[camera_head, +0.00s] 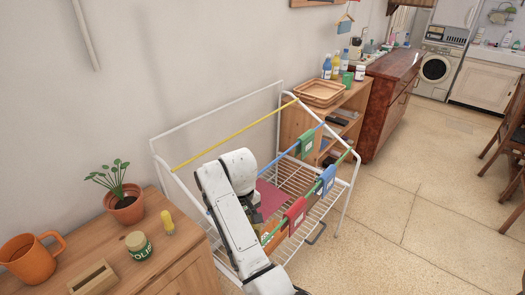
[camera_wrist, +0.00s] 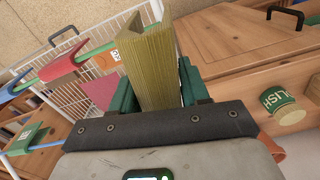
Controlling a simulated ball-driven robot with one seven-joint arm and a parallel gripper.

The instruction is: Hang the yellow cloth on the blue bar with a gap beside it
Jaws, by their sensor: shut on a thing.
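The yellow cloth (camera_wrist: 152,65) is folded over and held between the green fingers of my gripper (camera_wrist: 158,92), which is shut on it in the wrist view. In the head view my arm hides both gripper and cloth. The blue bar (camera_head: 284,156) is the middle bar of the white rack, partly behind my arm. A green cloth (camera_head: 307,143) hangs near its far end; it also shows in the wrist view (camera_wrist: 24,138). In the wrist view the blue bar (camera_wrist: 46,147) lies at lower left, apart from the yellow cloth.
The green bar (camera_head: 335,165) carries a blue cloth (camera_head: 327,179), a red cloth (camera_head: 295,214) and an orange cloth (camera_wrist: 110,54). The yellow bar (camera_head: 235,134) along the wall is bare. A dresser (camera_head: 165,262) at left holds a potted plant, mug and jar.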

